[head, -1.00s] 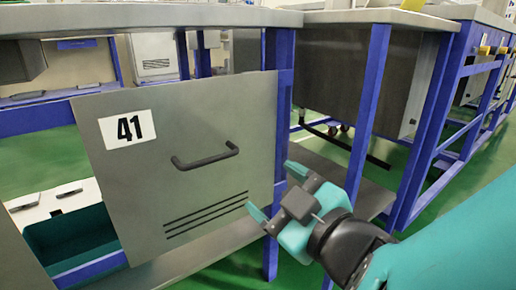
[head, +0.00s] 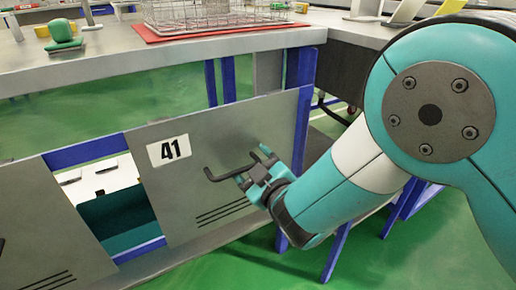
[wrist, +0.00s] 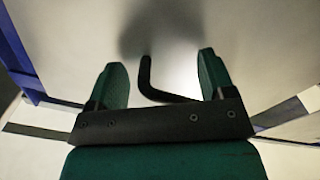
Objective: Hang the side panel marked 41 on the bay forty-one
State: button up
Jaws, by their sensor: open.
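The grey side panel marked 41 (head: 215,200) stands upright against the front of a blue-framed bench, with a gap at its left. Its white label and dark bar handle (head: 222,176) face me. My gripper (head: 254,164) is open at the right part of the handle, close to the panel's face. In the wrist view, the bent dark handle (wrist: 147,75) shows between the two spread green fingers of my gripper (wrist: 160,65). I cannot tell whether a finger touches it. How the panel is held on the frame is hidden.
A teal bin (head: 118,220) shows through the gap left of the panel, and another grey panel (head: 40,230) is farther left. The bench top (head: 130,60) above carries a wire basket (head: 215,14) on a red mat (head: 240,30). Green floor lies in front.

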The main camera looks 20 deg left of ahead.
aim_at(246, 147)
jog(key=shift+w+a, duration=0.15)
jog(key=shift+a, duration=0.1)
grip_shut()
dwell(0.4)
jog(key=shift+r+p, duration=1.3)
jog(key=shift+r, duration=0.25)
jog(key=shift+f, duration=0.1)
